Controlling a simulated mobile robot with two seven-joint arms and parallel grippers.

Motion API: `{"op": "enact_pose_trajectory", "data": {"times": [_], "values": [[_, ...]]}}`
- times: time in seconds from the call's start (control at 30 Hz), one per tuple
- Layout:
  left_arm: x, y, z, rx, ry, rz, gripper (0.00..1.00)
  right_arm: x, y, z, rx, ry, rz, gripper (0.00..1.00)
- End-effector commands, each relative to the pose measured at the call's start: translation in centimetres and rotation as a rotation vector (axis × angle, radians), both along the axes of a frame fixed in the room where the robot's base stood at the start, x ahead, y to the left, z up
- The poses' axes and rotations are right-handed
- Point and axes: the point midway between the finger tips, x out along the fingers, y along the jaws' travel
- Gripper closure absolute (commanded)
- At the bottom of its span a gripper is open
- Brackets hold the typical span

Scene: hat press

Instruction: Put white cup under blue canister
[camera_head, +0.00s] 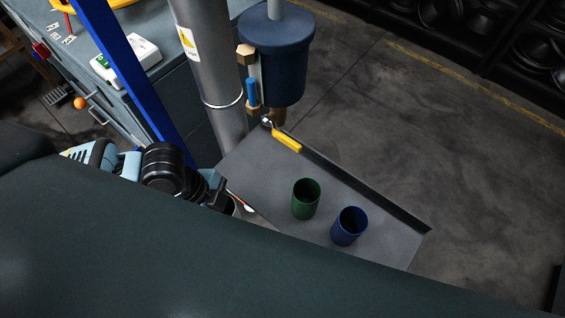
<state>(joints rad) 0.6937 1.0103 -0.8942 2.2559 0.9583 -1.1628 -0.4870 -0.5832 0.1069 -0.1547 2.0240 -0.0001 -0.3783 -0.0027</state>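A green cup (306,199) and a dark blue cup (349,227) stand upright on the grey tray. My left gripper (225,196) is low at the tray's left edge, below and left of the canister. A small pale rounded edge (238,207) shows beside it, mostly hidden. I cannot tell whether this is the white cup or whether the gripper holds it. My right gripper is not in view.
The grey tray (265,173) has a raised far edge (365,182) and is bare under the outlet. The grey column (211,60) and a slanted blue post (127,70) stand near my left arm. A workbench is at upper left; dark shelves are at upper right.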

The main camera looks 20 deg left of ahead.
Motion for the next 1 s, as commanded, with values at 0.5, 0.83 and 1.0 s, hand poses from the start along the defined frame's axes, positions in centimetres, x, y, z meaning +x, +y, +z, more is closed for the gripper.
{"op": "enact_pose_trajectory", "data": {"times": [0.5, 0.83, 1.0], "values": [[2.9, -1.4, -0.4, -0.004, -0.007, -0.05, 0.73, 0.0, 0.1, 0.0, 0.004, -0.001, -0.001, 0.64], [9.8, -3.9, -0.5, -0.001, -0.004, -0.05, 0.73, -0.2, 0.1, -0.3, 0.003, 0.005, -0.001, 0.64], [11.9, -4.7, -0.5, -0.001, -0.003, -0.051, 0.73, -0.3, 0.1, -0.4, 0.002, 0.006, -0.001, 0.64]]}}
